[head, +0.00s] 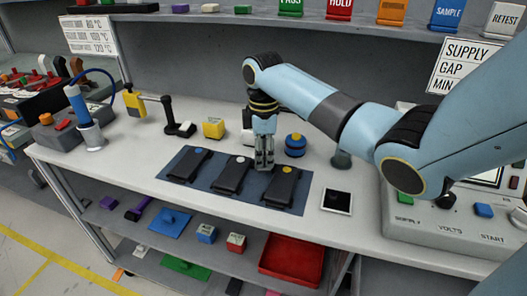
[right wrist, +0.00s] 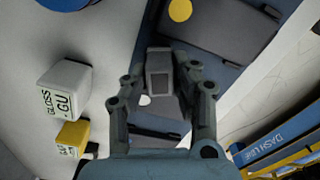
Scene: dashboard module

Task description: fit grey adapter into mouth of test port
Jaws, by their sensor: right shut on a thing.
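My right gripper (head: 264,160) points down over the blue mat, between the white-dotted dark module (head: 231,175) and the yellow-dotted one (head: 284,185). In the right wrist view, the right gripper (right wrist: 160,80) is shut on the grey adapter (right wrist: 159,62), a small block with a squarish opening or recess facing the camera. In the head view the fingers largely hide the adapter. I cannot make out the test port for certain; a grey-green post (head: 341,159) stands partly hidden behind my right arm. My left gripper is not in view.
A third, blue-dotted module (head: 188,165) lies on the blue mat (head: 165,192). A black-and-white tile (head: 336,201) lies right of the mat. A grey console (head: 415,222) fills the right. The bench's front left is clear.

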